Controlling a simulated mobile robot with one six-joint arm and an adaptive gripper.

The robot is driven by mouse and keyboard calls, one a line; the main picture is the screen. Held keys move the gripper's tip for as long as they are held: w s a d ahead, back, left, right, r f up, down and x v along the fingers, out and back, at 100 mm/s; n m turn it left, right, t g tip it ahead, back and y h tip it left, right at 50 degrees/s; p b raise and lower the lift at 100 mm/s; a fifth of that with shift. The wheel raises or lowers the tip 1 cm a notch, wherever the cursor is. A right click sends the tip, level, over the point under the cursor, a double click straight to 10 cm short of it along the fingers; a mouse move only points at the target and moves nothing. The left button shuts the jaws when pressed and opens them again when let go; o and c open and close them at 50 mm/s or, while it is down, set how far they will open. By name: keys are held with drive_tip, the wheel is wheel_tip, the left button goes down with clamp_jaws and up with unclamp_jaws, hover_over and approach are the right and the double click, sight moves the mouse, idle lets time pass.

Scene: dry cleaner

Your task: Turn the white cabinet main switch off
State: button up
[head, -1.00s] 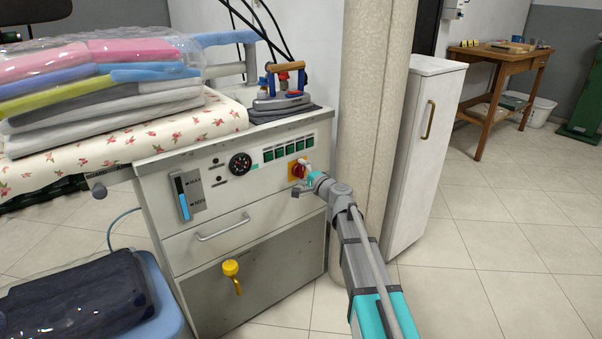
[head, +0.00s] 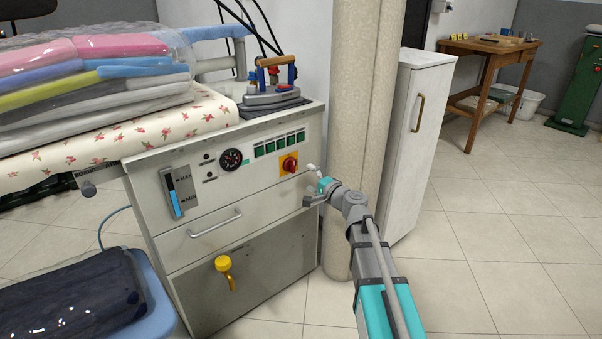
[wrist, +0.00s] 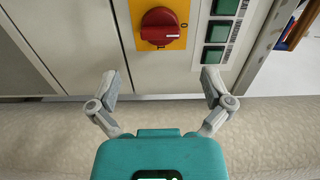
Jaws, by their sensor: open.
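The white cabinet (head: 250,205) stands in the middle of the head view. Its main switch (head: 289,163) is a red rotary knob on a yellow plate, at the right of the front panel. In the wrist view the red knob (wrist: 159,27) shows a white mark pointing right, and a "0" is printed at the plate's right edge. My gripper (head: 314,174) is to the right of the switch and apart from it. In the wrist view my gripper (wrist: 157,84) has its fingers spread, with nothing between them; the knob lies beyond the fingertips.
Green buttons (head: 280,143) sit above the switch. An iron (head: 272,92) rests on the cabinet top. A beige column (head: 355,120) and a narrow white locker (head: 415,150) stand to the right. A yellow-handled valve (head: 224,265) sticks out low on the front.

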drive_tip(key=shift+v, duration=1.6)
drive_tip(key=s+a+f+n+g+h+p, duration=0.1)
drive_tip(key=s+a+f+n+g+p, duration=0.1)
drive_tip(key=s+f+n+g, duration=0.3)
drive_tip(key=s+a+f+n+g+h+p, duration=0.1)
drive_tip(key=s+a+f+n+g+p, duration=0.15)
drive_tip(key=s+n+g, duration=0.4)
drive_tip(key=s+d+f+g+h+p, duration=0.35)
drive_tip(key=s+d+h, duration=0.5)
drive_tip(key=s, duration=0.55)
wheel_tip(320, 180, up, 38)
drive_tip(key=p, duration=3.7)
drive_tip(key=shift+w+d+p, duration=0.2)
drive_tip(key=shift+d+p, duration=0.1)
drive_tip(key=shift+m+y, duration=0.25)
